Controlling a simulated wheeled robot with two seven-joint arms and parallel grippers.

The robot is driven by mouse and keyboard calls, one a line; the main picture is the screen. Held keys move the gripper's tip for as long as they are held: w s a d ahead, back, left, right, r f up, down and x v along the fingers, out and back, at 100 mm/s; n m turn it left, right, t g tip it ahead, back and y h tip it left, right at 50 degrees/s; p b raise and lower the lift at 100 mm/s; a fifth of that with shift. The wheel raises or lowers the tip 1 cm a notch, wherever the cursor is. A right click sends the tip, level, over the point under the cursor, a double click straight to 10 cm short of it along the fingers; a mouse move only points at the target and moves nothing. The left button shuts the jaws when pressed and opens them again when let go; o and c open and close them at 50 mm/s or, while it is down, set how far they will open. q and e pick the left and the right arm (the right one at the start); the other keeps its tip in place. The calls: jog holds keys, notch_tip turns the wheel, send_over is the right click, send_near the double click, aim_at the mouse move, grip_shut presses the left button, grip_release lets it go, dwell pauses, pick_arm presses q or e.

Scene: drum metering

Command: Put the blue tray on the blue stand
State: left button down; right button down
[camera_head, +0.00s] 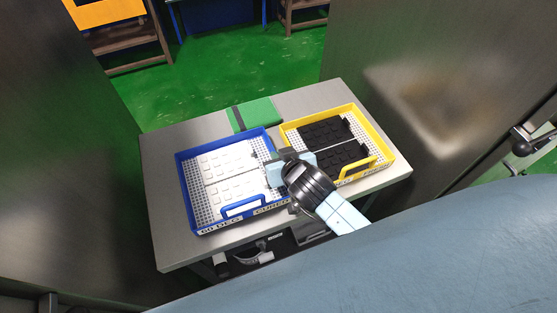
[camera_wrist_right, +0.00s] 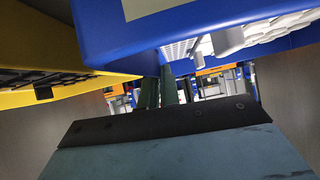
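The blue tray (camera_head: 188,190) lies on the left of a grey table, with white blocky parts on its perforated base and a blue handle at the front. My right gripper (camera_head: 281,170) is over the tray's right edge, between it and the yellow tray. I cannot tell whether its fingers touch the blue wall or are closed. In the right wrist view the blue tray (camera_wrist_right: 110,32) looms close above the gripper. A blue table-like thing (camera_head: 218,14) stands at the far back; I cannot tell if it is the blue stand. My left gripper is out of view.
The yellow tray (camera_head: 369,125) with black parts lies close on the right; it also shows in the right wrist view (camera_wrist_right: 60,30). A green box (camera_head: 262,112) lies behind the trays. Grey metal panels flank the table (camera_head: 155,170). Green floor is open behind.

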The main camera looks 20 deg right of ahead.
jog(key=shift+f, duration=0.55)
jog(key=c, duration=2.1)
grip_release()
jog(key=shift+f, duration=0.2)
jog(key=o, duration=0.5)
jog(key=shift+c, duration=0.2)
jog(key=shift+r, duration=0.15)
